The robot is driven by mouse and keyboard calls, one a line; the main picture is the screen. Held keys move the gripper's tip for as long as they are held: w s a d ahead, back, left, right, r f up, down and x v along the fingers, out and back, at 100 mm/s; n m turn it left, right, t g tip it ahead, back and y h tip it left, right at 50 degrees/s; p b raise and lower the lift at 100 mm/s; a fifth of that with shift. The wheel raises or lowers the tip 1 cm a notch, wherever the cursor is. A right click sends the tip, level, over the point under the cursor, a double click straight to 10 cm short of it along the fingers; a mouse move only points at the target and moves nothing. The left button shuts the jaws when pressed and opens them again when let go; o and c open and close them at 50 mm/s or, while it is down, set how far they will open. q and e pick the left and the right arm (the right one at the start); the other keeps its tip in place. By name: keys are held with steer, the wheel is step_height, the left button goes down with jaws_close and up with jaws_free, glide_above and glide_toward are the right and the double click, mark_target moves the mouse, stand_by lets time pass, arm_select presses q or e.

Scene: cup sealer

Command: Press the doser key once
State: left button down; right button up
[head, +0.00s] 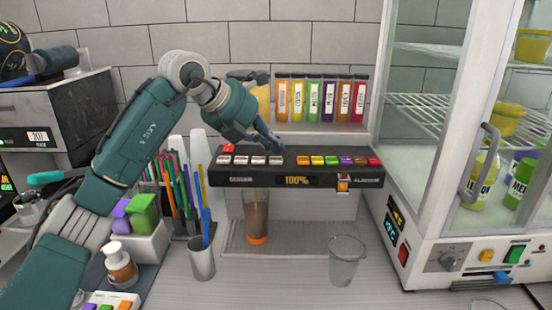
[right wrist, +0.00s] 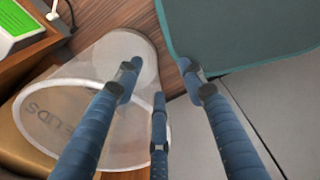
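The black doser panel (head: 296,180) spans the middle of the head view, with a "100%" display. Its top carries a row of white keys (head: 241,160) on the left, a red key (head: 228,149) behind them, and coloured keys (head: 331,160) on the right. My left gripper (head: 275,146) reaches down over the panel, its fingers drawn together and empty, tips close to the right end of the white keys. I cannot tell whether they touch a key. A cup of brown drink (head: 256,217) stands under the panel. My right gripper (right wrist: 160,85) is spread open and empty.
An empty clear cup (head: 346,262) stands at front right. A metal cup with straws (head: 202,258) and a pump bottle (head: 119,263) stand left. Labelled flavour tubes (head: 314,98) line the shelf behind. A glass cabinet (head: 430,130) bounds the right. A "LIDS" container (right wrist: 75,100) lies below my right gripper.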

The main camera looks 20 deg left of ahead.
mark_target(273, 160)
arm_select(q)
steer(key=shift+r+p, duration=2.05)
steer(key=shift+r, duration=0.55)
steer(key=shift+f, duration=0.1)
stand_by(1.6)
